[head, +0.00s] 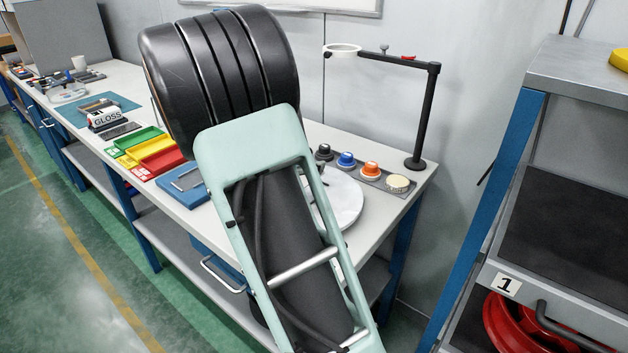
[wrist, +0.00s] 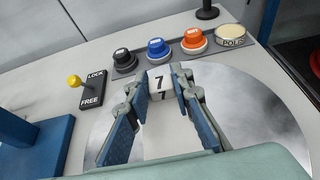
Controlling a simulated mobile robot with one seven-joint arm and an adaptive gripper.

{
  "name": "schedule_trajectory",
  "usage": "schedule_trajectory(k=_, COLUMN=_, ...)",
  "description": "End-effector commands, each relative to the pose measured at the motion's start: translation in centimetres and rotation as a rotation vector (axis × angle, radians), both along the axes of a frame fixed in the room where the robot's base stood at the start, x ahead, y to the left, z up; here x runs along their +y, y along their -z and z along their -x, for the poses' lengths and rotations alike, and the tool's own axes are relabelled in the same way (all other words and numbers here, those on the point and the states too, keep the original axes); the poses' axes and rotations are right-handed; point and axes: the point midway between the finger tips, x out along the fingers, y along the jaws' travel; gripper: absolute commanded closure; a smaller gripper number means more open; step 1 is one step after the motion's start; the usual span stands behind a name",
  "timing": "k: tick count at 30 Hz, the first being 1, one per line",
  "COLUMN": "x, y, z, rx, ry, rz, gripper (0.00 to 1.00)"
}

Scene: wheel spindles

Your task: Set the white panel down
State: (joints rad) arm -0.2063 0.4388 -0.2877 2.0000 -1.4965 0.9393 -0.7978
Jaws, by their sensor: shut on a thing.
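My gripper (wrist: 160,90) shows in the wrist view with its two blue-padded fingers on either side of a white panel (wrist: 165,135). It is shut on the panel. A dark 7 shows between the fingertips, with a second, fainter one just below it. The panel is over a round, shiny grey plate (wrist: 255,110) on the bench; I cannot tell whether it touches the plate. In the head view my arm hides most of the gripper and the panel, and the round plate (head: 345,203) shows partly behind the arm.
A black post (head: 425,110) carries a ring lamp. Coloured trays (head: 158,155) lie left; a shelf rack (head: 580,75) stands right.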

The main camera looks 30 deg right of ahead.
Motion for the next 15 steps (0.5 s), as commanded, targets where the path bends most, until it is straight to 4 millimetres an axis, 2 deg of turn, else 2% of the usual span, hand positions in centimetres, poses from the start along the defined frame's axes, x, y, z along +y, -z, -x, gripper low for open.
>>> schedule_trajectory(k=4, x=-0.9, y=1.3, z=0.6, rx=0.002, ry=0.002, rz=0.001, gripper=1.0)
schedule_trajectory(k=9, x=-0.8, y=3.7, z=0.6, rx=0.002, ry=0.0, rz=0.001, gripper=1.0)
schedule_trajectory(k=15, x=-0.8, y=4.1, z=0.5, rx=-0.001, ry=0.0, rz=0.001, gripper=1.0)
